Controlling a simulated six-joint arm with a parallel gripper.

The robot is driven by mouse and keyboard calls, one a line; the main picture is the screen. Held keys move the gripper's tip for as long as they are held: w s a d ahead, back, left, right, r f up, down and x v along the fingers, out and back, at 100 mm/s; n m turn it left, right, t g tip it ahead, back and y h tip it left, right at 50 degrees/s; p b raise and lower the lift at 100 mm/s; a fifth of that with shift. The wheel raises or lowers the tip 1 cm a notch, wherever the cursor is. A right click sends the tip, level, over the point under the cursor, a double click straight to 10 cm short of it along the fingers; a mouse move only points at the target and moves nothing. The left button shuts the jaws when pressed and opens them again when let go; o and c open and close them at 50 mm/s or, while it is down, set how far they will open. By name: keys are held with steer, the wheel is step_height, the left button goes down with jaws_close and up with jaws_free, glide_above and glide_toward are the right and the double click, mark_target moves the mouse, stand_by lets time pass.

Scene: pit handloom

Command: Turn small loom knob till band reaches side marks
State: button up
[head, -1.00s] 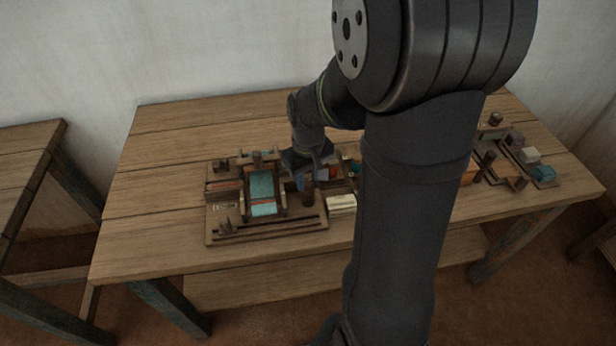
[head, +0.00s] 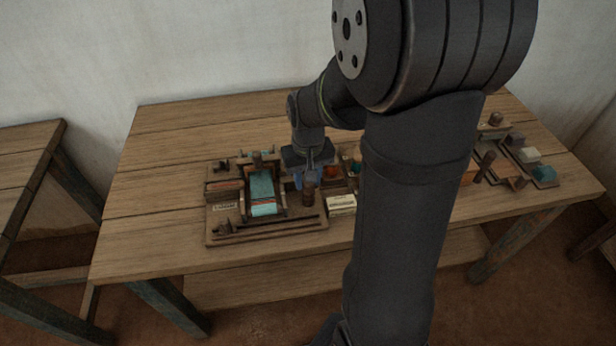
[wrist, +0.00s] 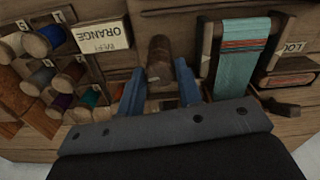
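The small loom (head: 234,228) is on the wooden table and carries a teal cloth (head: 263,183) with a reddish band (head: 264,202) near its front end. In the wrist view the cloth (wrist: 238,72) and the band (wrist: 243,44) show at upper right. Side marks are too small to make out. A brown cylindrical knob (wrist: 159,60) stands upright beside the cloth; it also shows in the head view (head: 308,194). My gripper (wrist: 160,68) has its blue fingers apart, one on each side of the knob. I cannot tell whether they touch it. In the head view my gripper (head: 308,178) is above the knob.
A cream label block (wrist: 100,36) reading "ORANGE" lies close to the knob. Several coloured spools (wrist: 60,85) sit in a rack beyond it. A dark wooden lever (wrist: 280,106) sticks out by the cloth. The table's left part (head: 150,200) is clear.

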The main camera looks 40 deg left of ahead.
steer(key=o, duration=0.3)
steer(key=shift+r, duration=0.15)
step_height(320, 180, up, 17)
stand_by(0.4)
stand_by(0.4)
step_height(320, 180, down, 17)
steer(key=shift+f, duration=0.15)
stand_by(0.5)
